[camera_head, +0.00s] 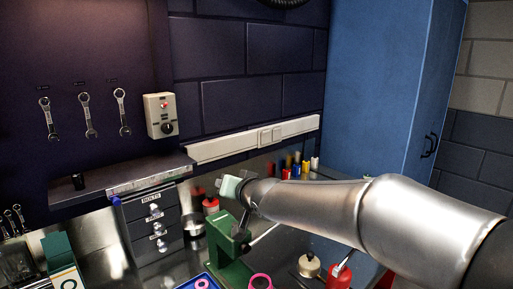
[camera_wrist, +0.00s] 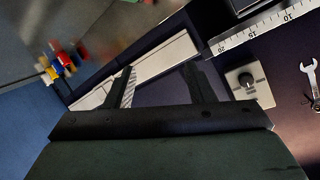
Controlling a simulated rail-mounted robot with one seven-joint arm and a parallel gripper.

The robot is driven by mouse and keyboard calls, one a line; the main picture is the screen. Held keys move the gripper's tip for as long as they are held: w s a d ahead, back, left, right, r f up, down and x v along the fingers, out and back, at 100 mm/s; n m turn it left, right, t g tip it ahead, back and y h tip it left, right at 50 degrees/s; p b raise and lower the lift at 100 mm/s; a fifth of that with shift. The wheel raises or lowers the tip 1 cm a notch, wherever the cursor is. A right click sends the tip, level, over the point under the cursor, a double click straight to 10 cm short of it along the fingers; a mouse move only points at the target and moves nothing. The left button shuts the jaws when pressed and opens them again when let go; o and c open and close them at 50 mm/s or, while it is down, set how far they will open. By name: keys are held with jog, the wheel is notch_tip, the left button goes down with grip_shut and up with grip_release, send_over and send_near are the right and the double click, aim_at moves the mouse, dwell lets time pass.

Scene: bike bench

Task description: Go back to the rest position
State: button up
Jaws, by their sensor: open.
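My arm reaches in from the right in the head view, over the bench. In the wrist view my gripper (camera_wrist: 160,85) has its two dark fingers spread wide apart with nothing between them. Behind the fingers lie the dark wall and the white socket rail (camera_wrist: 160,58). In the head view the gripper end is mostly hidden behind the wrist, above the green vise-like stand (camera_head: 232,255); I cannot tell the exact gap between them.
The drawer unit (camera_head: 153,225) stands left of the arm. Several small bottles (camera_head: 295,170) stand behind it. A red container (camera_head: 340,275) and a cream one (camera_head: 309,265) sit below the arm. Wrenches (camera_head: 88,115) and a control box (camera_head: 160,115) are on the wall. A blue cabinet (camera_head: 385,80) stands at right.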

jog(key=s+d+f+m+g+h+b, duration=0.1)
jog(key=s+d+f+h, duration=0.2)
jog(key=d, duration=0.7)
jog(key=s+d+f+m+g+h+b, duration=0.1)
jog(key=s+d+f+g+h, duration=0.3)
jog(key=d, duration=0.6)
jog(key=s+d+m+t+h+b, duration=0.15)
jog(key=s+d, duration=0.35)
jog(key=d, duration=0.5)
jog(key=s+a+f+n+g+y+p, duration=0.1)
jog(key=s+a+f+g+p, duration=0.1)
jog(key=s, duration=0.8)
jog(key=s+a+f+n+g+y+p, duration=0.1)
jog(key=s+a+f+n+g+p, duration=0.1)
jog(key=s+a+f+g, duration=0.3)
jog(key=s+f+g+p, duration=0.1)
jog(key=s+f, duration=0.3)
jog(key=s, duration=0.1)
jog(key=shift+s+f, duration=0.2)
jog(key=shift+s, duration=0.1)
jog(key=shift+n, duration=0.25)
jog(key=shift+c, duration=1.4)
